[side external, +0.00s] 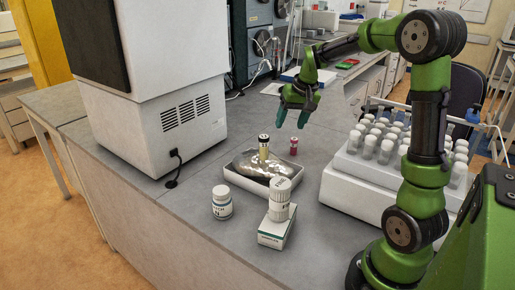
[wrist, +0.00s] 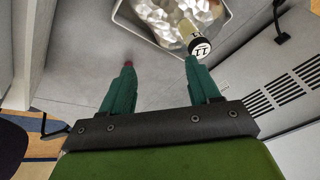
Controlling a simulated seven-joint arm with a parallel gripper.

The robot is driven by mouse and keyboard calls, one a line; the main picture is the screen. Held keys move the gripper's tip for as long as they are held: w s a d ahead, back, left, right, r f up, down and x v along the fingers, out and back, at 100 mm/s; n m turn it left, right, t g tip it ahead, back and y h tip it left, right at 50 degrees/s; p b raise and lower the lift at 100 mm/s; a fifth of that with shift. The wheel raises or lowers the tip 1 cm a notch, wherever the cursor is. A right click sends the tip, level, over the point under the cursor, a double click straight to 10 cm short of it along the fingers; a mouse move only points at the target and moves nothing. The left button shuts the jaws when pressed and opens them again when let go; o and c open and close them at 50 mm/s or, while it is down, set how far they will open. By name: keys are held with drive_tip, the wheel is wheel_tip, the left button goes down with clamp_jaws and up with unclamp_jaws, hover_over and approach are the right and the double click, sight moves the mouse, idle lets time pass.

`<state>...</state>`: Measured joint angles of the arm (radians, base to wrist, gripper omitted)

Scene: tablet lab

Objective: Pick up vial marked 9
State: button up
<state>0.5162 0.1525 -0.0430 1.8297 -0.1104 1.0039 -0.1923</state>
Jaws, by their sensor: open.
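No mark reading 9 is legible in either view. A yellow vial (side external: 264,152) with a black-and-white cap stands upright in the shallow tray (side external: 232,179). In the wrist view the yellow vial's cap (wrist: 200,48) reads 11, just beyond the right fingertip. A small pink-red vial (side external: 294,146) stands on the bench to the right of the tray. Only a dark red bit of it (wrist: 128,63) shows at the left fingertip; its mark is not readable. My gripper (side external: 302,108) is open and empty, above the bench behind the vials; it also shows in the wrist view (wrist: 159,76).
A white bottle (side external: 222,203) and another bottle (side external: 279,204) on a small box (side external: 275,232) stand in front of the tray. A rack of several white-capped vials (side external: 345,187) is at right. A white machine (side external: 150,115) stands at left.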

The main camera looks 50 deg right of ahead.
drive_tip(key=g, duration=0.1)
approach(295, 139)
wheel_tip(295, 139, up, 3)
drive_tip(key=s+a, duration=0.2)
drive_tip(key=a, duration=0.1)
drive_tip(key=w+d+r+n+h, duration=0.1)
drive_tip(key=d+r, duration=0.1)
drive_tip(key=x, duration=1.1)
drive_tip(key=shift+a, duration=0.1)
drive_tip(key=shift+x, duration=3.2)
drive_tip(key=shift+a, duration=0.2)
drive_tip(key=c, duration=1.1)
